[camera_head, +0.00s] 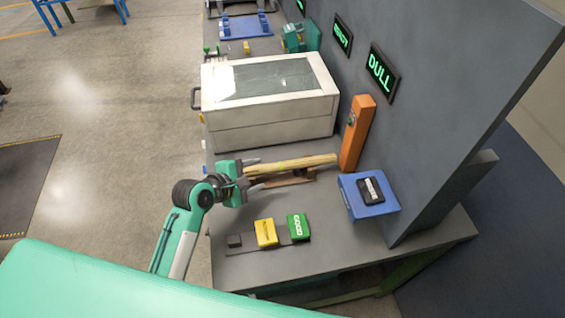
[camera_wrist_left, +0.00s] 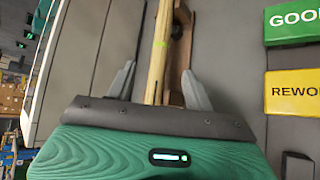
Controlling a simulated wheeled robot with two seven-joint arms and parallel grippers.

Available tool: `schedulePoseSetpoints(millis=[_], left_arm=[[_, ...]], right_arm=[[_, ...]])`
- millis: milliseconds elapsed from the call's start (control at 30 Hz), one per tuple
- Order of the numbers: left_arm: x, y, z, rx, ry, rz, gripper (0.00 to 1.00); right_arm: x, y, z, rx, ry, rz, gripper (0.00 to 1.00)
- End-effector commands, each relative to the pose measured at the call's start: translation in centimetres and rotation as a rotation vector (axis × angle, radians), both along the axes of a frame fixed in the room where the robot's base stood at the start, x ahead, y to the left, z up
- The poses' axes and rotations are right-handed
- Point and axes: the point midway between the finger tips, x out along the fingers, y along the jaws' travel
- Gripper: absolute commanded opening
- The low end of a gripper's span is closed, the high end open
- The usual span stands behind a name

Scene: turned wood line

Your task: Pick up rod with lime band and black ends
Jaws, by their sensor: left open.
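A pale wooden rod (camera_head: 300,162) lies across a brown wooden rest (camera_head: 290,179), between the white machine and the signs. In the left wrist view the rod (camera_wrist_left: 157,62) runs away from the gripper and carries a small lime mark. I cannot make out black ends; its near end is hidden by my gripper. My left gripper (camera_head: 259,174) is open at the rod's left end. In the left wrist view its fingers (camera_wrist_left: 158,82) stand on either side of the rod, with gaps visible. My right gripper is out of view.
The white machine (camera_head: 265,120) stands close behind the rod. An orange post (camera_head: 357,133) rises at the rod's right end. A blue box (camera_head: 383,207) stands to the right. Yellow (camera_head: 266,232) and green (camera_head: 298,227) blocks sit in front. The bench's front right is clear.

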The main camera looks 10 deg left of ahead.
Motion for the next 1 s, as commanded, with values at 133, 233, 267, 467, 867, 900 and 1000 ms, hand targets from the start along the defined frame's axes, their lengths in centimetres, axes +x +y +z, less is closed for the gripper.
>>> schedulePoseSetpoints(millis=[133,233,267,467,867,900,1000], left_arm=[[2.0,-1.3,-1.2,0.0,0.001,-0.001,0.53],[2.9,-1.9,-1.8,0.002,0.0,-0.001,0.53],[3.0,-2.0,-1.9,0.002,-0.001,-0.002,0.53],[3.7,-2.4,-2.4,0.002,-0.001,-0.002,0.53],[6.8,-4.6,-4.7,0.003,0.0,-0.002,0.53],[7.0,-4.7,-4.8,0.002,-0.001,-0.002,0.53],[7.1,-4.7,-5.0,0.003,-0.002,-0.002,0.53]], right_arm=[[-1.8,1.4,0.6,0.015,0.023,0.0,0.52],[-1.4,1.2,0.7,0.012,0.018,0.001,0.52],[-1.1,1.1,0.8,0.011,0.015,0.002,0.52],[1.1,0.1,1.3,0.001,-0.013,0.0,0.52],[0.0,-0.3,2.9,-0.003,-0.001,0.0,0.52],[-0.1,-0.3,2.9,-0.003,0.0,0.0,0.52],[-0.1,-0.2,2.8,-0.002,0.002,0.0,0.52]])
